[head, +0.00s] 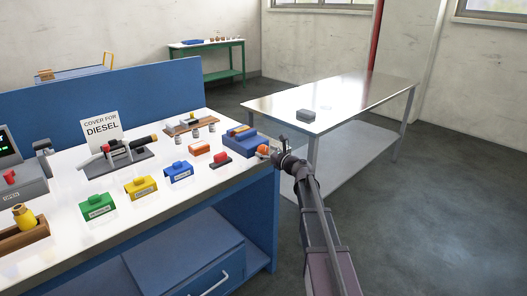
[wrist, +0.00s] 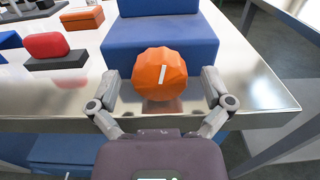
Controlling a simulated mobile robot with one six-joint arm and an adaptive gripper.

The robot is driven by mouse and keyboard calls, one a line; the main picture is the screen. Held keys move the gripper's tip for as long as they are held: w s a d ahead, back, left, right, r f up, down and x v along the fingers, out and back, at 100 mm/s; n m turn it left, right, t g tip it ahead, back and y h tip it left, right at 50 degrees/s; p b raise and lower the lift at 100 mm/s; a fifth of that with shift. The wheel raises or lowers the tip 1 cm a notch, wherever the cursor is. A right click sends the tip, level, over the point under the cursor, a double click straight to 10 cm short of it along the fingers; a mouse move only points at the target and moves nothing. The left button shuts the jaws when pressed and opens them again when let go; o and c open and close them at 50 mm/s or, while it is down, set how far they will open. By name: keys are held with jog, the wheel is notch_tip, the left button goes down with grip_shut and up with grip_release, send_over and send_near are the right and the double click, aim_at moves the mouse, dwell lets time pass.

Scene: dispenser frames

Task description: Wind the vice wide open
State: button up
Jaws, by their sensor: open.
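The blue vice (head: 250,143) stands at the right end of the white-topped bench. A small yellow and brown piece shows at its top in the head view; I cannot tell how far apart its jaws are. Its faceted orange knob (wrist: 160,75) faces me in the wrist view, with a white mark tilted slightly right of upright. The knob also shows in the head view (head: 262,151). My gripper (wrist: 160,84) is open, with one finger on each side of the knob and visible gaps between. The vice's blue body (wrist: 150,36) rises behind the knob.
A red block on a dark base (wrist: 58,47) sits left of the vice. Green (head: 96,207), yellow (head: 141,187) and blue (head: 178,172) labelled blocks stand further left. A metal table (head: 350,98) stands to the right, across a floor gap.

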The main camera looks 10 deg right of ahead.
jog(key=shift+w+a, duration=0.25)
jog(key=shift+w, duration=0.1)
jog(key=c, duration=1.1)
jog(key=shift+c, duration=0.2)
jog(key=shift+n, duration=0.3)
jog(key=shift+a+n, duration=0.1)
jog(key=shift+n, duration=2.5)
